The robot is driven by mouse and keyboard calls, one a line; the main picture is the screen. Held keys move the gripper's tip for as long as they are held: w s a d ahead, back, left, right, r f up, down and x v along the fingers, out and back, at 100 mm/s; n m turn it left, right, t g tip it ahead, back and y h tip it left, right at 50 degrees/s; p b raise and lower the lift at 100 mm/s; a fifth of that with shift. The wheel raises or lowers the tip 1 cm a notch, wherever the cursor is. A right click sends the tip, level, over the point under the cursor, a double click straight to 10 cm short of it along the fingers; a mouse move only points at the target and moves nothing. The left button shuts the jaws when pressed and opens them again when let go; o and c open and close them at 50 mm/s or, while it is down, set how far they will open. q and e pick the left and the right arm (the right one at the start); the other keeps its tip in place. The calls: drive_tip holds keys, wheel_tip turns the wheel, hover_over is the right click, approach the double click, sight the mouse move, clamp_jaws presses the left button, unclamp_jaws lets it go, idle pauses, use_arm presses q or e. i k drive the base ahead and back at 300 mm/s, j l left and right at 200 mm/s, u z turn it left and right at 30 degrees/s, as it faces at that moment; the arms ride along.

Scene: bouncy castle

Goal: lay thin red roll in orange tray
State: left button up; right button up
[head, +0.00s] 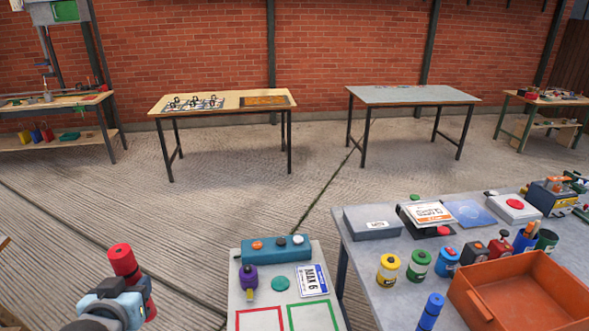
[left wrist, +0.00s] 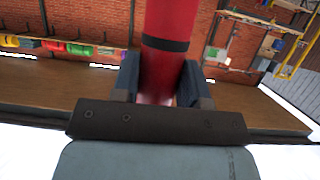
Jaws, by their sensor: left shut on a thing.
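My left gripper (left wrist: 159,85) is shut on a thin red roll (left wrist: 170,25) with a black band. In the head view the red roll (head: 125,262) stands up tilted in the left gripper (head: 138,290) at the lower left, above the floor. An orange tray (head: 520,285) sits on the grey table at the lower right, well apart from the roll; its bottom right part is cut off by the frame. My right gripper does not show.
The grey table (head: 400,250) also holds yellow, green and blue rolls (head: 388,268), a grey box (head: 371,222) and a blue cylinder (head: 430,310) beside the tray. A smaller stand (head: 265,300) with buttons lies between the left gripper and this table. Open floor lies behind.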

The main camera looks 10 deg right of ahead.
sight(522, 311)
drive_tip(key=l, duration=0.5)
drive_tip(key=i+l+z, duration=0.1)
drive_tip(key=l, duration=0.4)
drive_tip(key=i+l+z, duration=0.1)
drive_tip(key=l, duration=0.35)
drive_tip(key=i+l, duration=0.1)
drive_tip(key=l, duration=0.4)
drive_tip(key=i+l+z, duration=0.1)
drive_tip(key=l, duration=0.35)
drive_tip(key=i+l, duration=0.1)
drive_tip(key=l, duration=0.4)
drive_tip(key=i+l+z, duration=0.15)
drive_tip(key=l, duration=0.3)
drive_tip(key=i+l, duration=0.1)
drive_tip(key=l, duration=0.4)
